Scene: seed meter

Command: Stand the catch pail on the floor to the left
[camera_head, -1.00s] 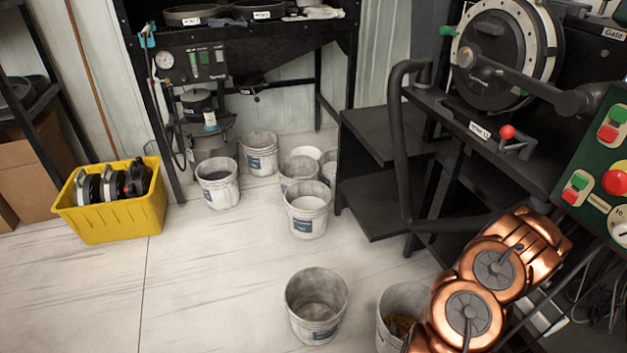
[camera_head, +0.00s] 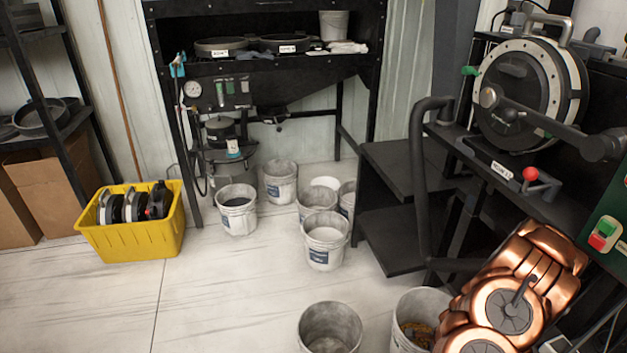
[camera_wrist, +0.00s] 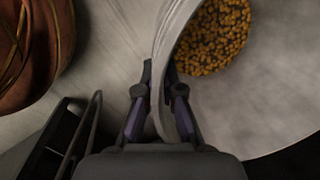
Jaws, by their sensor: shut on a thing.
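The catch pail (camera_head: 402,330), a whitish bucket with yellow-orange grains inside, is at the bottom of the head view, partly behind my copper-coloured arm. In the wrist view its pale wall (camera_wrist: 275,115) and the grains fill the right side. My gripper (camera_wrist: 160,85) is shut on the pail's rim, one finger on each side of the wall. The gripper is hidden in the head view. The pail's base is out of sight, so I cannot tell its height above the floor.
An empty pail (camera_head: 330,328) stands just left of the catch pail. A yellow crate (camera_head: 135,240) holds black and silver parts. The floor (camera_head: 225,290) between crate and empty pail is clear.

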